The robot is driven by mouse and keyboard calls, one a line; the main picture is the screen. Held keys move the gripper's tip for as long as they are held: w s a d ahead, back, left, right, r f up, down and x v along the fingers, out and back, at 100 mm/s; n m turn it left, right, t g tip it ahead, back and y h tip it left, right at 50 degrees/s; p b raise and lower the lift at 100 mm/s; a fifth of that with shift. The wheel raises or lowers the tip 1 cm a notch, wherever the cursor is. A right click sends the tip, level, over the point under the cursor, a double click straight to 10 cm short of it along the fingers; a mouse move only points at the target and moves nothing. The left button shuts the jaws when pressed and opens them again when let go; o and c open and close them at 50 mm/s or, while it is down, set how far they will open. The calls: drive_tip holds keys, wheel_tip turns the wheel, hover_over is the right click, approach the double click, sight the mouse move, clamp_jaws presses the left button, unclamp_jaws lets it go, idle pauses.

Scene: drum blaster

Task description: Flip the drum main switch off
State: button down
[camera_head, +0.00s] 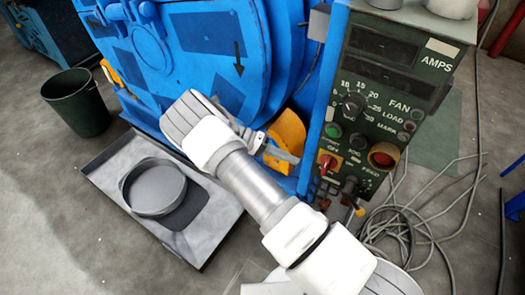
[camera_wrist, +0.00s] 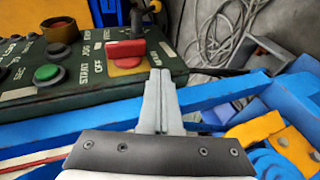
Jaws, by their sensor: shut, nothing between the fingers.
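The dark green control panel (camera_head: 350,110) stands at the right of the blue drum machine. Its main switch is a red knob (camera_head: 327,162) on a yellow plate low on the panel's left side. In the wrist view the red knob (camera_wrist: 125,49) lies just left of and beyond my fingertips. My gripper (camera_head: 292,157) is left of the knob in the head view, and a gap shows between them. In the wrist view my gripper (camera_wrist: 160,76) has its two fingers together, with nothing held. The knob's exact setting is hard to read.
A round red button (camera_head: 383,156) and a green button (camera_head: 333,130) are near the knob. The blue frame edge (camera_wrist: 220,92) runs close under my fingers. Cables (camera_head: 405,220) lie on the floor at right. A grey tray (camera_head: 105,175) lies left.

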drive_tip(key=w+a, duration=0.2)
drive_tip(key=a, duration=0.4)
drive_tip(key=shift+w+a, duration=0.2)
drive_tip(key=shift+a, duration=0.2)
drive_tip(key=shift+s, duration=0.1)
